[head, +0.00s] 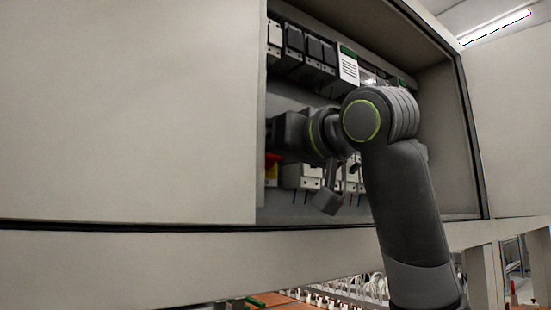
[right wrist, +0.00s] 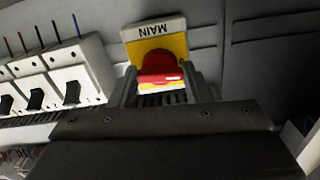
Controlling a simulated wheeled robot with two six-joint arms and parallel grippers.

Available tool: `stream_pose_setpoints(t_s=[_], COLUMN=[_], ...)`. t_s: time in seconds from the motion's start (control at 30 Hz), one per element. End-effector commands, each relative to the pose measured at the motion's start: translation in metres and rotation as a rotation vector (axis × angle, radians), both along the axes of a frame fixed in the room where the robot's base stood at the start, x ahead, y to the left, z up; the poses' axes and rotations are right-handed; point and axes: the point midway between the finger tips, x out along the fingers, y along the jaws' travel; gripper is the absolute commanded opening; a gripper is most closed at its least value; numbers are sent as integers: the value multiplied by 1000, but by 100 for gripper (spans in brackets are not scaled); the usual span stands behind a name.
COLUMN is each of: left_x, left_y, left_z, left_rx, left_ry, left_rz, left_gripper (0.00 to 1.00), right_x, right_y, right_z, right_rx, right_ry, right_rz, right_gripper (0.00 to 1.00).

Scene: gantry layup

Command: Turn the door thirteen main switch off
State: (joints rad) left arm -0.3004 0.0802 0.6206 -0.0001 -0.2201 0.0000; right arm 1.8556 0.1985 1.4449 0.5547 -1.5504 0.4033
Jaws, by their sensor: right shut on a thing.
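The main switch has a red rotary knob (right wrist: 158,60) on a yellow plate (right wrist: 181,43), under a pale label reading MAIN (right wrist: 154,29), which appears upside down in the right wrist view. The knob's red grip bar lies crosswise in that view. My right gripper (right wrist: 161,84) is shut on the red knob, one finger on each side of it. In the head view, only a bit of the switch's red and yellow (head: 271,170) shows at the cabinet opening's left edge, below my right gripper, whose fingers are hidden there. My left gripper is not in view.
White breakers with black toggles (right wrist: 71,92) stand beside the switch. Inside the open cabinet are an upper row of dark modules (head: 312,48) and a white label card (head: 348,68). The cabinet's left panel (head: 130,110) and right frame edge (head: 470,130) border my arm.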

Motion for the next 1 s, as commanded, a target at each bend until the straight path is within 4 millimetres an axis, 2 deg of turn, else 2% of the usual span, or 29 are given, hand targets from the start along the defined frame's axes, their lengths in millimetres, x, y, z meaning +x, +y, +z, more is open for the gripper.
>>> stream_pose_setpoints(t_s=[0.3, 0.8, 0.83, 1.0], left_x=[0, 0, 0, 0], left_y=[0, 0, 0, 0], left_z=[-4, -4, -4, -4], left_rx=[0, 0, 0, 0], left_ry=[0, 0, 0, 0], left_rz=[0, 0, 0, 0], left_gripper=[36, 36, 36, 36], right_x=[1, 1, 1, 1], right_y=[0, 0, 0, 0], right_z=[-3, -3, -3, -2], right_rx=[-87, -101, -101, -98], right_ry=[-55, -64, -64, -65], right_rz=[1, 1, 1, 0], right_gripper=[21, 21, 46, 65])
